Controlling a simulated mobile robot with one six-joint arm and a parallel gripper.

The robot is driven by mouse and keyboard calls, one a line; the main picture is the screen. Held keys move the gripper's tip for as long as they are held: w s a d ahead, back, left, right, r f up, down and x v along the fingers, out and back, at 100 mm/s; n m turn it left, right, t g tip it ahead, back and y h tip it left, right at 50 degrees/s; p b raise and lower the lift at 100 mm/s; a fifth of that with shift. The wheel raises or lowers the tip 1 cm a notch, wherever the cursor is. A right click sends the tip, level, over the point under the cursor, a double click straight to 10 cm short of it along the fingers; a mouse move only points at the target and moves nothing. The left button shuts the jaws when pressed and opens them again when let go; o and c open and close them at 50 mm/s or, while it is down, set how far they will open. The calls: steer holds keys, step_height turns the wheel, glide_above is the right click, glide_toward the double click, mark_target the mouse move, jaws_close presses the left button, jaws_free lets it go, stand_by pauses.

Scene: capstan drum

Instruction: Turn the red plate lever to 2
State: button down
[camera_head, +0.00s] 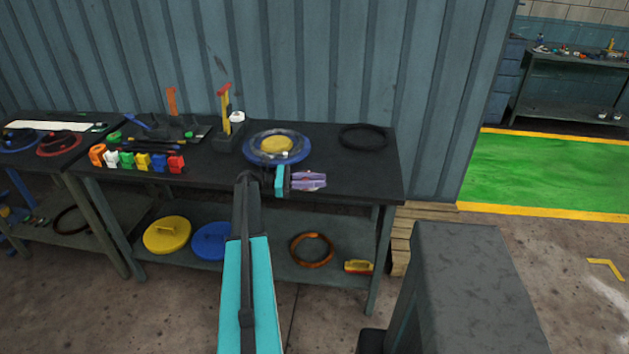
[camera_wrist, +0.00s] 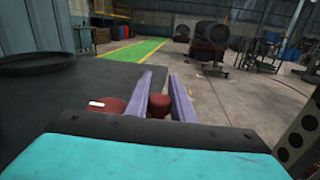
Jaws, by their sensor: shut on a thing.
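My gripper (camera_head: 322,181) has purple fingers and reaches to the right over the front right part of the dark bench. In the wrist view, my gripper (camera_wrist: 161,80) is shut on a red knob (camera_wrist: 158,105), which shows between the two fingers. Another red part (camera_wrist: 106,106) with a white mark lies just left of the left finger. It looks like part of the red plate lever, but the link between the two is hidden. In the head view my gripper covers the lever. No number 2 or scale is legible in either view.
A blue ring with a yellow centre (camera_head: 277,147) sits behind my gripper. A black ring (camera_head: 363,137) lies at the back right, also in the wrist view (camera_wrist: 35,62). Coloured blocks (camera_head: 137,160) stand on the left.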

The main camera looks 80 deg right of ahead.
steer(key=shift+d+r, duration=0.1)
steer(key=c, duration=1.5)
jaws_free()
steer(key=shift+c, duration=0.2)
steer(key=shift+w, duration=0.1)
steer(key=w+a+b, duration=0.2)
steer(key=w+b, duration=0.1)
steer(key=w, duration=1)
steer(key=shift+w+b, duration=0.25)
steer(key=shift+b, duration=0.05)
